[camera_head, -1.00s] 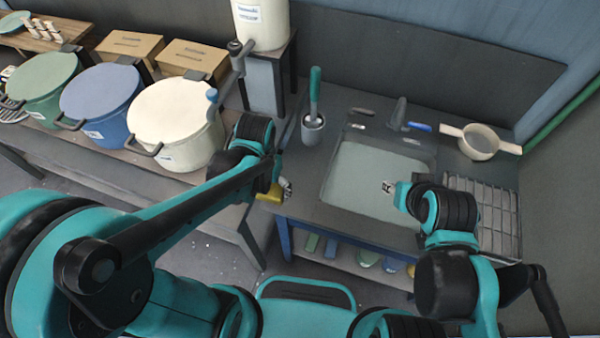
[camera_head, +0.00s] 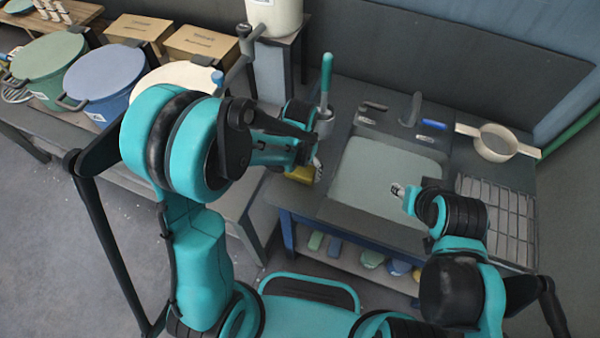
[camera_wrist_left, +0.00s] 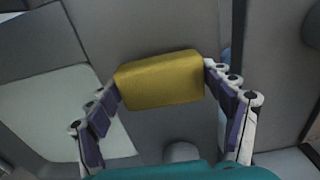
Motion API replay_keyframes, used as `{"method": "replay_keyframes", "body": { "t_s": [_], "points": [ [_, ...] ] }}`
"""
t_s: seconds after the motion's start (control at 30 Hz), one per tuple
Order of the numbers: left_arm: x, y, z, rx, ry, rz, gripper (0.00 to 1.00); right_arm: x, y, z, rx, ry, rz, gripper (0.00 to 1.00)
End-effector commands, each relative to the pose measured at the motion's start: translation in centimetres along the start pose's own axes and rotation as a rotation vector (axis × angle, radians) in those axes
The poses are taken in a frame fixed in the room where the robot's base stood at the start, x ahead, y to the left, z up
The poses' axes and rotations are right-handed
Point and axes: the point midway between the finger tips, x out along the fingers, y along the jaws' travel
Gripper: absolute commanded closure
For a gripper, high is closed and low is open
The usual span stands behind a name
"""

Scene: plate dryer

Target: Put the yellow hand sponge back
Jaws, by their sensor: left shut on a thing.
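The yellow hand sponge (camera_wrist_left: 160,80) is a plain block held between the two fingertips of my left gripper (camera_wrist_left: 162,82) in the left wrist view. In the head view the sponge (camera_head: 300,174) shows in part below my left gripper (camera_head: 314,168), above the counter's left part, beside the sink. Whether it touches the counter I cannot tell. My right gripper (camera_head: 398,190) is over the right part of the sink basin (camera_head: 375,180); its fingers are too small to read.
A holder with a green-handled brush (camera_head: 326,80) stands left of the sink. A faucet (camera_head: 412,110), a pan (camera_head: 495,143) and a wire rack (camera_head: 495,210) are at the back and right. A shelf below holds several sponges (camera_head: 371,259). Large pots (camera_head: 104,84) stand at left.

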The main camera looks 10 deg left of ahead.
Motion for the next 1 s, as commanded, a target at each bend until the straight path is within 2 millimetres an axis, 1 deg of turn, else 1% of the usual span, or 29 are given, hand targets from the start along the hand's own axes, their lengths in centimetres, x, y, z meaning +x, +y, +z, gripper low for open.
{"method": "replay_keyframes", "body": {
  "t_s": [0.03,0.07,0.27,0.43,0.47,0.5,0.87,0.97,1.0],
  "points": [
    [0.8,0.0,0.0,0.0,0.0,0.0,0.39,0.4,0.0,0.3,0.0,0.0,0.0,0.6],
    [1.0,0.0,0.0,0.0,0.0,0.0,0.39,0.4,0.0,0.3,0.0,0.0,0.0,0.6],
    [0.8,0.0,0.0,0.0,0.0,0.0,0.39,0.2,0.0,0.2,0.0,0.0,0.0,0.6],
    [1.3,0.0,0.0,0.0,0.0,0.0,0.39,0.7,0.0,0.5,0.0,0.0,0.0,0.6],
    [1.2,0.0,0.0,0.0,0.0,0.0,0.11,0.6,0.0,0.4,0.0,0.0,0.0,0.6],
    [1.1,0.0,0.0,0.0,0.0,0.0,0.01,0.6,0.0,0.4,0.0,0.0,0.0,0.6],
    [1.0,0.0,0.0,0.0,0.0,0.0,0.0,0.5,0.0,0.3,0.0,0.0,0.0,0.6],
    [0.4,0.0,0.0,0.0,0.0,0.0,0.0,0.0,0.0,0.0,0.0,0.0,0.0,0.6],
    [-0.1,0.0,0.0,0.0,0.0,0.0,0.0,-0.1,0.0,-0.1,0.0,0.0,0.0,0.6]
  ]
}}
